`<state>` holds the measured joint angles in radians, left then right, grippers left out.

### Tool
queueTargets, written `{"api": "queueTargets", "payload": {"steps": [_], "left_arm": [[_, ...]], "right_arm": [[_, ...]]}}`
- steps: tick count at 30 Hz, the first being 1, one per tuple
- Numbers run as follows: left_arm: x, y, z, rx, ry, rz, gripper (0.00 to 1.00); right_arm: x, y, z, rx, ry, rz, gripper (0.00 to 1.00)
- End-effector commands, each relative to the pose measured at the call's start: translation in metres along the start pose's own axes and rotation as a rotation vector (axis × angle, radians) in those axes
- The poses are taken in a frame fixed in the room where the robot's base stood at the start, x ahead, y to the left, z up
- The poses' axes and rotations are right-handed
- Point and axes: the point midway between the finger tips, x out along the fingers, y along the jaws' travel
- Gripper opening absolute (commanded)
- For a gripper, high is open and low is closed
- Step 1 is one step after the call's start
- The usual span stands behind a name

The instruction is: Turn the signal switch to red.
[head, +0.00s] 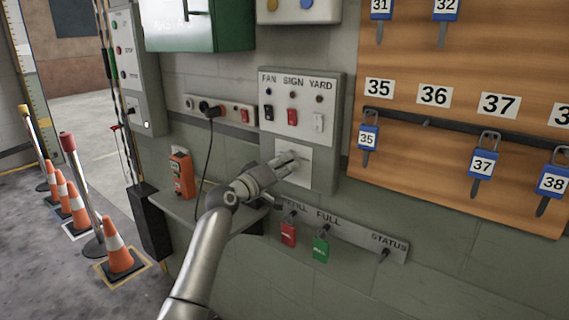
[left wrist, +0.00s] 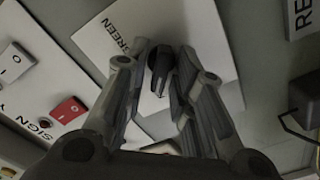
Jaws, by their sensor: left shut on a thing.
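The signal switch is a dark knob (left wrist: 160,66) on a white plate (left wrist: 210,32) in the left wrist view. Part of a label, "REEN", shows on the plate beside the left finger. In the head view the plate (head: 304,174) is on the grey wall box, below the FAN, SIGN and YARD switches. My left gripper (head: 291,161) reaches the plate from the lower left and hides the knob in the head view. In the left wrist view its two fingers are on either side of the knob, shut on it. My right gripper is not in view.
A red SIGN rocker (left wrist: 68,109) is close to the left finger. Below the box is a rail (head: 350,236) with red and green tags. A shelf (head: 235,224) lies under my left wrist. A wooden board (head: 420,150) with blue padlocks is at the right.

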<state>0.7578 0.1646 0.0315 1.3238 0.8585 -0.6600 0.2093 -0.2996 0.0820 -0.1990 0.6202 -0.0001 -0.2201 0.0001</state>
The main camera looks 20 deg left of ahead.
Motion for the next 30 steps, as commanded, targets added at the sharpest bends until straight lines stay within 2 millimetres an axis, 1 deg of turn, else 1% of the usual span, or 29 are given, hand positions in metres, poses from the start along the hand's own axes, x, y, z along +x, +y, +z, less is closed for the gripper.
{"api": "queueTargets", "payload": {"steps": [6,19,20,21,30], "left_arm": [[-0.0001,-0.0003,-0.0003,-0.043,0.001,0.000,0.00],[-0.0001,-0.0006,0.0000,-0.049,0.001,0.000,0.00],[-0.0001,-0.0006,0.0000,-0.049,0.001,0.000,0.28],[0.0000,-0.0006,0.0000,-0.049,0.001,0.000,0.32],[-0.0003,-0.0005,0.0000,-0.048,0.001,0.000,0.32]], "right_arm": [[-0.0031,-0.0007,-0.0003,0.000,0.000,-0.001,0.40],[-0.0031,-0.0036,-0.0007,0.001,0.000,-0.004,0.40],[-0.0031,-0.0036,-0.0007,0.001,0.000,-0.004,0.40],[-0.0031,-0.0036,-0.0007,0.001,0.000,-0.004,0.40],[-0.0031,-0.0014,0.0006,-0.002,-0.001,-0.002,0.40]]}}
